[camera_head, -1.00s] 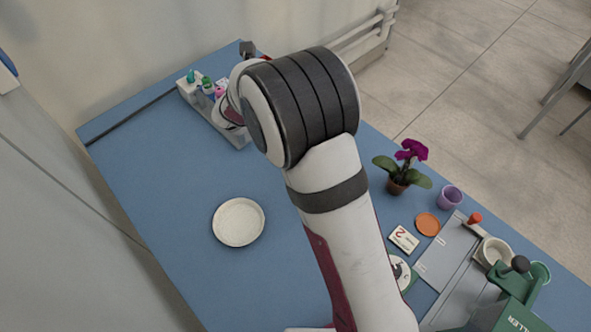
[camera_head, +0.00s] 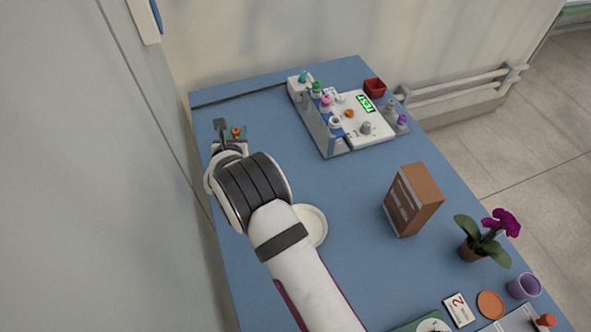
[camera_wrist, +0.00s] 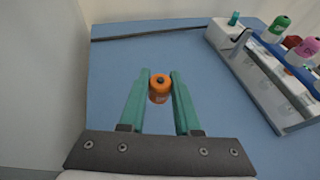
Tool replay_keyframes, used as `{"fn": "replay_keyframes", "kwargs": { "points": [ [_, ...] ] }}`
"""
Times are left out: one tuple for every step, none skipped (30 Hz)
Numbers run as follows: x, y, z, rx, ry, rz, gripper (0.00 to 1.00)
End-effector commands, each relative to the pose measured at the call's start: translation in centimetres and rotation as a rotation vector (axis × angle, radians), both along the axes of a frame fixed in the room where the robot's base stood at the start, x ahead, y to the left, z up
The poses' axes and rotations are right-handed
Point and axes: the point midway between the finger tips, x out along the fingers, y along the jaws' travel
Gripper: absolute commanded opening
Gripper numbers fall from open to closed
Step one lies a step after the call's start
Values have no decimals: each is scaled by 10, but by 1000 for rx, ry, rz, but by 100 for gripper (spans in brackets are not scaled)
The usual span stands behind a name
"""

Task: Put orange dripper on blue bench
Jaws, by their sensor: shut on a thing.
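My gripper (camera_wrist: 160,86) is shut on the orange dripper (camera_wrist: 159,83), a small bottle with an orange cap and a dark tip, held between its green fingers. In the head view the dripper (camera_head: 236,132) shows beyond my wrist, over the far left part of the blue bench (camera_head: 270,125). The wrist view shows bare blue bench top (camera_wrist: 120,65) around and beyond the dripper. I cannot tell whether the dripper's base touches the bench.
A rack (camera_head: 321,122) with several capped bottles and a white board stands at the back right. A white dish (camera_head: 313,225) is partly behind my arm. A brown box (camera_head: 413,200) and an orchid (camera_head: 485,238) stand to the right. A wall borders the left edge.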

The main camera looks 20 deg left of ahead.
Motion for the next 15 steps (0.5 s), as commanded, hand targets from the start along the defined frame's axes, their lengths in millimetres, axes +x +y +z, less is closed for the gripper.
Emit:
{"fn": "replay_keyframes", "kwargs": {
  "points": [
    [0, -1, -12, -3, 2, 0, 0],
    [0, -1, -17, -3, 1, 0, 0],
    [0, -1, -24, -2, 1, -2, 0],
    [0, -1, -31, -3, 2, -1, 0],
    [0, -1, -39, -4, 1, -1, 0],
    [0, -1, -47, -3, 1, -1, 0],
    [0, -1, -53, -2, 1, -3, 0],
    [0, -1, -57, -1, 1, -3, 0],
    [0, -1, -61, -1, 1, -2, 0],
    [0, -1, -62, 0, 1, -2, 0],
    [0, -1, -62, 0, 0, -2, 0],
    [1, -1, -62, 0, 0, -2, 0],
    [1, -1, -62, 0, 0, -2, 0],
    [1, -1, -62, 0, 0, -2, 0],
    [1, -1, -62, 0, 0, -2, 0]
  ]
}}
